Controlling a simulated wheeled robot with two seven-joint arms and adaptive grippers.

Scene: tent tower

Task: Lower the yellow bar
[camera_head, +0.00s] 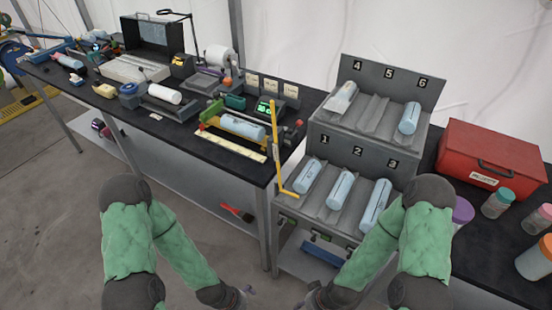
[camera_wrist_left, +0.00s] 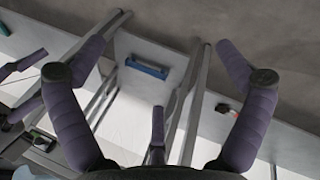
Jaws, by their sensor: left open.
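The yellow bar (camera_head: 276,145) stands upright at the right end of the black table, beside the device with a green display (camera_head: 264,108). Its lower end bends to the right, near the front left of the numbered rack. A pale blue roll (camera_head: 243,127) lies in the cradle to the left of the bar. My left gripper (camera_head: 246,293) is low at the bottom edge, in front of the table and well apart from the bar. In the left wrist view its purple fingers (camera_wrist_left: 160,62) are spread with nothing between them. My right gripper (camera_head: 306,303) is mostly cut off at the bottom.
The grey numbered rack (camera_head: 322,128) holds several pale blue rolls. A red case (camera_head: 490,155) and several jars stand to its right. The black table (camera_head: 180,133) carries other equipment. A red brush (camera_head: 237,211) lies on the lower shelf.

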